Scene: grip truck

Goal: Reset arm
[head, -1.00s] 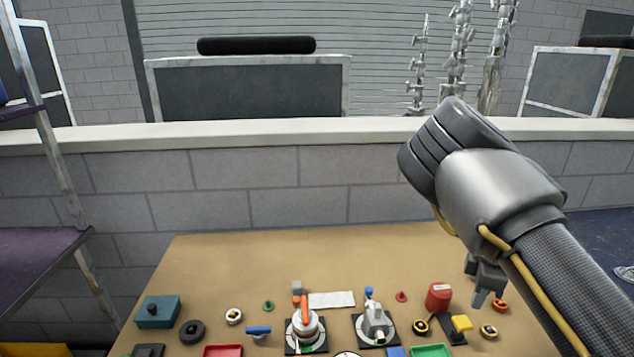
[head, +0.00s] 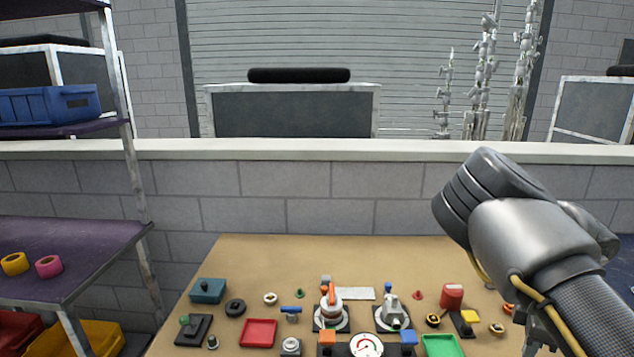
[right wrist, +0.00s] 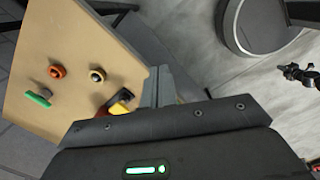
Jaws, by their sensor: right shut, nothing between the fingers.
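My right arm comes in from the right in the head view, raised with its elbow bent above the table's right end. My right gripper (head: 540,343) hangs down at the lower right, partly cut off by the frame edge. In the right wrist view its fingers (right wrist: 160,82) are closed together with nothing between them, beside the table's edge. My left gripper is in neither view.
The brown table (head: 300,255) bears several small parts, a red tray (head: 259,333), a green tray (head: 441,345) and a gauge (head: 367,346). A shelf rack (head: 75,232) stands left. In the wrist view, grey floor (right wrist: 205,45) lies beyond the table edge.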

